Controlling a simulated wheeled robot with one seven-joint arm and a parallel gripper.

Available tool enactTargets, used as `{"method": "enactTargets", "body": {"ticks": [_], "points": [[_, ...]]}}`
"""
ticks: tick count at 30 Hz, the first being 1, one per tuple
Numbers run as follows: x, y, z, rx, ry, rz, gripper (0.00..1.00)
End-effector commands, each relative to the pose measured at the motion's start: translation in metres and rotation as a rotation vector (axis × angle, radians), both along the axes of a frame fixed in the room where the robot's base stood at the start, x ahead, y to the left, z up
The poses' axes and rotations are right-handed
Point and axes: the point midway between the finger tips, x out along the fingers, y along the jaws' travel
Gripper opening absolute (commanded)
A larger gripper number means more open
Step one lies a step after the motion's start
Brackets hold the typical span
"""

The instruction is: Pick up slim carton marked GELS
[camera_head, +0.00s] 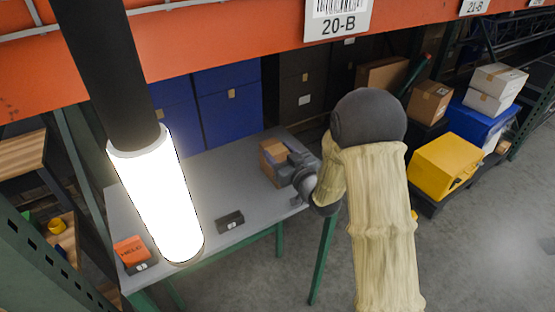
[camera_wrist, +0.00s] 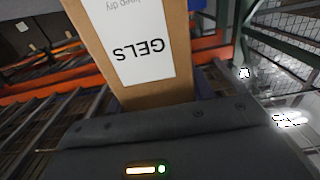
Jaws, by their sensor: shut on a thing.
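The slim carton marked GELS (camera_wrist: 170,85) is brown with a white label that reads upside down in the wrist view. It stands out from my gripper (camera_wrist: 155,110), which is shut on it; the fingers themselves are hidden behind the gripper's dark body. In the head view the brown carton (camera_head: 270,163) is at the right part of the grey table (camera_head: 190,185), with my gripper (camera_head: 287,165) against its right side. I cannot tell whether the carton touches the table top.
An orange box marked HELIC (camera_head: 129,250) and a small dark box (camera_head: 229,221) are on the table. Blue totes (camera_head: 228,95) stand behind it. An orange beam (camera_head: 220,40) crosses above, and a bright lamp (camera_head: 160,200) hangs in front. A yellow tote (camera_head: 445,165) is right.

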Motion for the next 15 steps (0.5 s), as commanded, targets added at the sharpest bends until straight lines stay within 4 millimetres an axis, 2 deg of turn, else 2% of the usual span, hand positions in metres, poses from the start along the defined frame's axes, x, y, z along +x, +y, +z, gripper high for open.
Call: {"method": "enactTargets", "body": {"ticks": [8,15], "points": [[0.0,0.0,0.019,0.003,-0.006,0.0,0.21],[0.0,0.0,0.061,0.001,-0.009,0.0,0.21]]}}
